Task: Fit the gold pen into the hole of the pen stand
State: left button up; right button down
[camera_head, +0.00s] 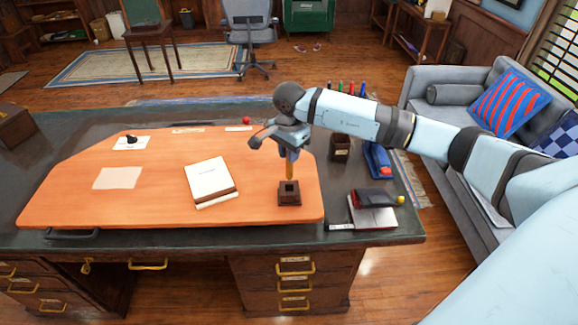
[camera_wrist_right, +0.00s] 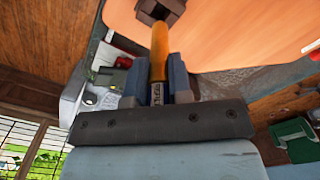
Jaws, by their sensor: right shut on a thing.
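The gold pen (camera_head: 289,171) points downward in the head view. My right gripper (camera_head: 290,155) is shut on its upper part, directly above the pen stand. The pen stand (camera_head: 289,198) is a small dark brown block near the right front of the orange desk mat. The pen's lower end is at or just above the hole; I cannot tell whether it is inside. In the right wrist view the gold pen (camera_wrist_right: 159,50) runs from between the fingers (camera_wrist_right: 158,85) to the pen stand (camera_wrist_right: 172,6), which the picture's top edge cuts. My left gripper is not in view.
A white book (camera_head: 209,179) lies left of the stand on the orange mat (camera_head: 90,200). A dark pen cup (camera_head: 339,148), a blue stapler-like object (camera_head: 378,160) and a red-and-black item (camera_head: 373,197) on a notepad stand to the right.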

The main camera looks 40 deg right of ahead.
aim_at(289, 177)
notch_tip(289, 177, down, 6)
jog(key=shift+r+p, duration=0.2)
jog(key=shift+p, duration=0.25)
jog(key=shift+f, duration=0.2)
jog(key=shift+f+b, duration=0.2)
jog(key=shift+b, duration=0.15)
jog(key=c, duration=1)
grip_release()
jog(key=shift+c, duration=0.2)
jog(key=shift+r, duration=0.15)
